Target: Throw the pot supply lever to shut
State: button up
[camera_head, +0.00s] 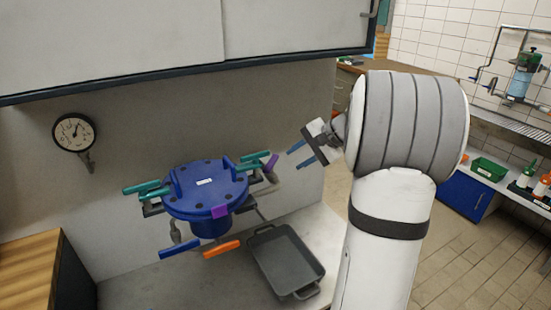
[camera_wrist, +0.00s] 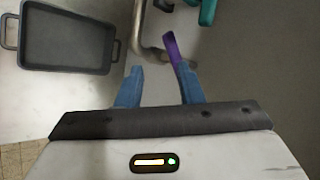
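A blue lidded pot (camera_head: 208,190) stands against the wall with several coloured levers around it. A purple lever (camera_head: 271,163) is on its right side, beside a teal lever (camera_head: 255,156). No label I can read says which is the pot supply lever. My gripper (camera_head: 300,155) is open and empty, right of the purple lever. In the wrist view, the purple lever (camera_wrist: 173,50) hangs ahead of my two blue fingers, its end close to the right fingertip. Whether they touch I cannot tell. A bent grey pipe (camera_wrist: 143,35) runs beside the lever.
More levers surround the pot: teal (camera_head: 142,187) at left, blue (camera_head: 180,248) and orange (camera_head: 221,249) in front. A grey tray (camera_head: 286,262) lies on the counter below. A gauge (camera_head: 74,132) is on the wall. A cabinet (camera_head: 180,45) overhangs above.

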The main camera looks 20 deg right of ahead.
aim_at(275, 163)
jog(key=o, duration=0.6)
jog(key=w+f+m+y, duration=0.1)
jog(key=m, duration=0.3)
jog(key=w+f+m+t+y+p, duration=0.1)
jog(key=w+m, duration=0.1)
jog(key=m, duration=0.1)
jog(key=w+d+f+m+y+p, duration=0.1)
jog(key=m, duration=0.3)
jog(key=shift+w+f+m, duration=0.25)
jog(key=shift+m, duration=0.05)
jog(key=o, duration=0.3)
jog(key=m, duration=0.1)
jog(key=m+t+y, duration=0.1)
jog(key=shift+w+d+f+m+p, duration=0.15)
jog(key=shift+w+f+m+p, duration=0.15)
jog(key=shift+w+f, duration=0.1)
jog(key=shift+o, duration=0.8)
jog(key=shift+w, duration=0.15)
jog(key=shift+o, duration=0.7)
jog(key=shift+w+a+f, duration=0.2)
jog(key=shift+a, duration=0.15)
jog(key=shift+o, duration=1.2)
jog(key=x, duration=0.6)
jog(key=shift+w+a+f, duration=0.15)
jog(key=shift+w+a, duration=0.1)
jog(key=shift+w, duration=0.05)
jog(key=shift+c, duration=0.3)
jog(key=c, duration=0.6)
